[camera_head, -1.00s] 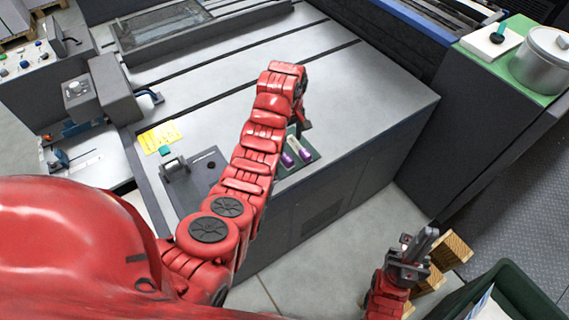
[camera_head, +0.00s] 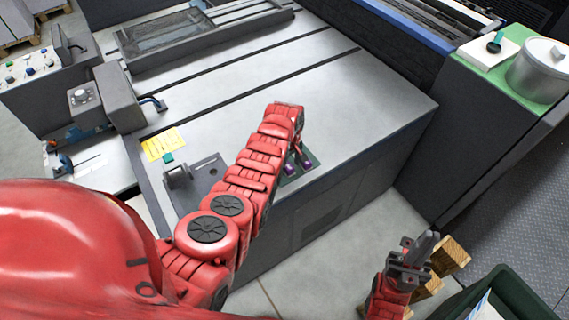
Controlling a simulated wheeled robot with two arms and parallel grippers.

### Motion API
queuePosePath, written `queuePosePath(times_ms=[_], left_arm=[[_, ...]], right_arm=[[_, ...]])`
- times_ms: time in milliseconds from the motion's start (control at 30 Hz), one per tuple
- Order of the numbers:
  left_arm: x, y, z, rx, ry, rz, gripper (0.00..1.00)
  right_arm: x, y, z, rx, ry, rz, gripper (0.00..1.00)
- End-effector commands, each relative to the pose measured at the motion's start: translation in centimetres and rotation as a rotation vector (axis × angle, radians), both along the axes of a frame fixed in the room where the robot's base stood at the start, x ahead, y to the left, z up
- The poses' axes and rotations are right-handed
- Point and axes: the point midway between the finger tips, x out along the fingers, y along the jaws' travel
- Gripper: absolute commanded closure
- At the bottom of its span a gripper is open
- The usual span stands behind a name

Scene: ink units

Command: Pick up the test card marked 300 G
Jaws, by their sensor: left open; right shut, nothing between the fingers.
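No marking of 300 G can be read on anything in view. Two small purple and white items (camera_head: 290,168) lie on a dark green mat (camera_head: 313,160) at the front edge of the grey machine table; I cannot tell whether they are cards. My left gripper (camera_head: 301,145) is open over this mat, mostly hidden behind its own red arm. I cannot tell whether it touches the items. My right gripper (camera_head: 427,244) is shut and empty, low at the right, in front of the machine and away from the mat.
A yellow sheet (camera_head: 162,144) and a grey block-like device (camera_head: 178,176) are left of the mat. A metal pot (camera_head: 538,72) and a white pad (camera_head: 488,54) stand on the green top at right. A dark green bin (camera_head: 505,292) is at lower right. The table's middle is clear.

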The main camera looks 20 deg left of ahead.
Motion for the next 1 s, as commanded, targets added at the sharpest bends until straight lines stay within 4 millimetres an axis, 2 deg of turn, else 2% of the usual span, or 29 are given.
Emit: queuePosePath(times_ms=[133, 533, 900, 967, 1000], left_arm=[[-0.10, -0.01, -1.08, -0.001, 0.004, 0.001, 0.22], [-0.06, -0.05, -1.46, 0.000, 0.000, -0.002, 0.22], [-0.06, -0.05, -1.46, 0.000, 0.000, -0.002, 0.89], [-0.07, -0.06, -1.46, 0.000, 0.000, -0.002, 1.00], [-0.07, -0.06, -1.46, 0.000, 0.000, -0.002, 1.00]], right_arm=[[0.00, 0.00, -0.24, 0.000, 0.000, 0.000, 1.00], [0.00, 0.00, -0.26, 0.000, 0.000, 0.000, 1.00], [0.01, 0.00, -0.26, 0.000, 0.000, 0.000, 1.00], [0.00, 0.00, -0.27, 0.000, 0.000, 0.000, 1.00], [0.01, 0.00, -0.26, 0.000, 0.000, 0.000, 1.00]])
